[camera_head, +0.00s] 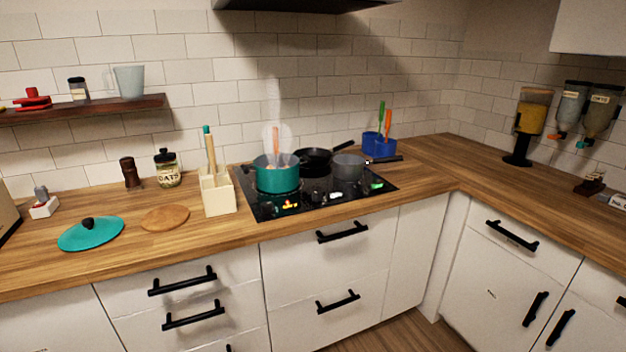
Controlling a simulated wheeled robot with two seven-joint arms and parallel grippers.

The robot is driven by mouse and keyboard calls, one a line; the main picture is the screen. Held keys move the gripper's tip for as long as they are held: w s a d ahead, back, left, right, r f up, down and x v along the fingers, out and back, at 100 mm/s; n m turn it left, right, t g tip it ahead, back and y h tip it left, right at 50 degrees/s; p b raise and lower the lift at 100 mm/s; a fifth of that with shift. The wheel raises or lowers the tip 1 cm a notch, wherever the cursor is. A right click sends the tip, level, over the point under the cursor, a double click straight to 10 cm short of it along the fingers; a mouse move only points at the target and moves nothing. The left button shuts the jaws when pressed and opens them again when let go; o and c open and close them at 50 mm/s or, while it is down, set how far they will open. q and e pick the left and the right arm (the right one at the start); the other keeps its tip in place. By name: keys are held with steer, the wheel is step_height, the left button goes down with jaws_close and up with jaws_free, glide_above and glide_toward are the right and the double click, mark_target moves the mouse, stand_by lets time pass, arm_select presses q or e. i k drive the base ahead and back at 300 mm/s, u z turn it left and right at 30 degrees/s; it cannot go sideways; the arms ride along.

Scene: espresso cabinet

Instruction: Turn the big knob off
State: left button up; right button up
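A black cooktop (320,198) is set into the wooden counter. At its front left edge, small lit orange and pale marks (291,204) show in front of the teal pot (277,178). Small green and white lit marks (376,185) show at its front right. I cannot make out a distinct big knob at this size. The teal pot stands on the left side of the cooktop with steam above it and an orange-handled utensil in it. Neither of my grippers is in view.
A black pan (313,158) and a grey pan (348,167) also stand on the cooktop. A cream utensil block (218,193) stands just left of it, and a blue utensil holder (379,145) behind right.

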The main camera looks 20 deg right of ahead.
mark_target(267, 206)
steer(key=z, duration=2.65)
steer(key=k, duration=0.95)
steer(key=u, duration=0.9)
steer(key=i, duration=0.5)
steer(key=u, duration=0.05)
